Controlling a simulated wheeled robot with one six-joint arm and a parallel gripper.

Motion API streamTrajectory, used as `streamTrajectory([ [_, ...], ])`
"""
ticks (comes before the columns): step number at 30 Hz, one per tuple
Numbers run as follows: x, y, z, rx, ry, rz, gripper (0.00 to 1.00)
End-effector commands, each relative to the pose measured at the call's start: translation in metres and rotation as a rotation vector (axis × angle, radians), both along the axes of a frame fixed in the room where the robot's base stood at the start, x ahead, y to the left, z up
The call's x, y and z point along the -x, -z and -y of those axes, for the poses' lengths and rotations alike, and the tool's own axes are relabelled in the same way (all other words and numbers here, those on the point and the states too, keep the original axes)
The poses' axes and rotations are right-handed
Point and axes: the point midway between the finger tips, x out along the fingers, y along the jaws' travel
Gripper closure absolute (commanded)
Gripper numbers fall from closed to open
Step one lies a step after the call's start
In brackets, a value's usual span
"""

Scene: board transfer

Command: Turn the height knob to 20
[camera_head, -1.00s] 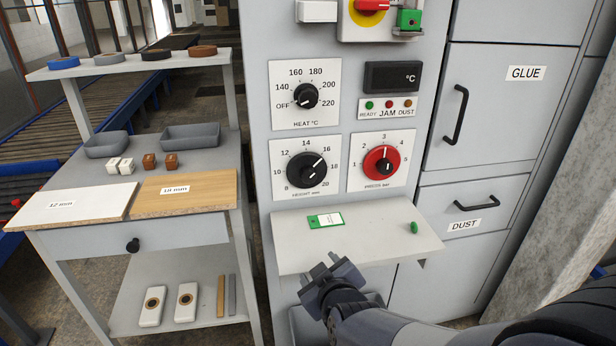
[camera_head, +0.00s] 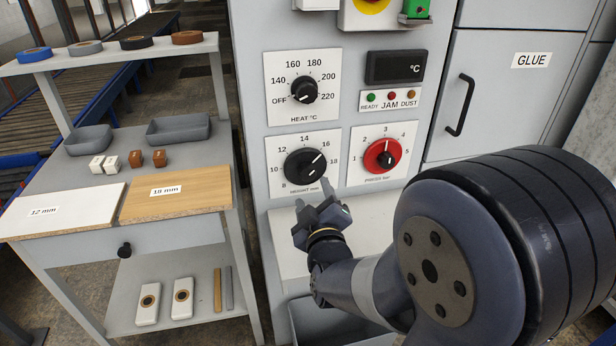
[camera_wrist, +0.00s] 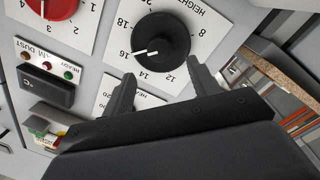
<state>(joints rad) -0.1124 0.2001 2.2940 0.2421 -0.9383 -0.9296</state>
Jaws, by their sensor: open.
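The height knob (camera_head: 305,167) is a round black dial on a white plate at the lower left of the grey panel. Its white pointer line is at about 16 on a scale from 8 to 20. In the wrist view the knob (camera_wrist: 160,42) is upside down, with the line at 16. My gripper (camera_head: 314,197) is open and empty, just below the knob in the head view. In the wrist view its fingers (camera_wrist: 160,70) are spread below the knob, apart from it. The 20 mark is hidden behind a finger in the head view.
The red pressure knob (camera_head: 382,156) is right of the height knob and the heat knob (camera_head: 304,90) is above. A pale shelf (camera_head: 285,250) juts out below the panel, partly behind my arm. A cart with boards (camera_head: 175,195) stands at left.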

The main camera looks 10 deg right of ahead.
Motion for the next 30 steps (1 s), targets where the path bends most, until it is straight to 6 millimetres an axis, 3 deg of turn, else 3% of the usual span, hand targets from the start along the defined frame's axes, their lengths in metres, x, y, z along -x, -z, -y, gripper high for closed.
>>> streamTrajectory([
  [6,-0.04,0.0,0.004,0.0,0.001,-0.001,0.43],
  [12,-0.063,0.0,0.005,-0.001,0.0,-0.001,0.43],
  [24,-0.07,0.0,0.006,-0.001,-0.001,-0.001,0.43],
  [30,-0.07,0.0,0.006,-0.001,-0.001,-0.001,0.6],
])
